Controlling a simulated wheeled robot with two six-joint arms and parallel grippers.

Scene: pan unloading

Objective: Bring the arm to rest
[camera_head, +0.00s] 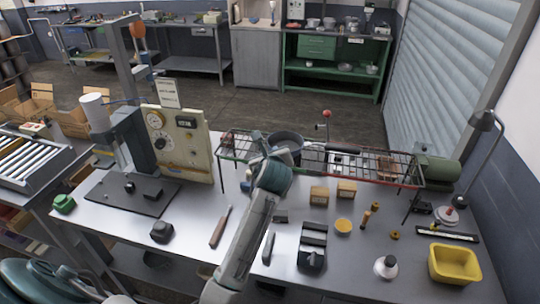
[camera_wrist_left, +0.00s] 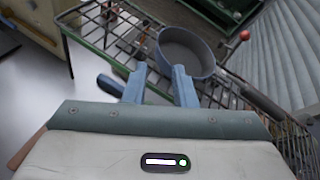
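A dark round pan (camera_head: 286,141) sits on the wire rack (camera_head: 400,163) above the workbench. In the left wrist view the grey pan (camera_wrist_left: 186,50) lies just beyond my fingertips, with its handle (camera_wrist_left: 262,104) running to the lower right over the wire rack (camera_wrist_left: 93,30). My left gripper (camera_head: 266,142) is beside the pan at the rack's left half. Its two blue fingers (camera_wrist_left: 158,72) are apart, with nothing visible held between them. Whether a finger touches the pan's rim I cannot tell. My right gripper is not in view.
On the bench (camera_head: 190,240) stand a gauge panel (camera_head: 180,140), small wooden boxes (camera_head: 346,189), a black tape-dispenser-like item (camera_head: 312,248), a yellow bin (camera_head: 454,264) and a desk lamp (camera_head: 485,120). A screwdriver-like tool (camera_head: 220,228) lies left of my arm.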

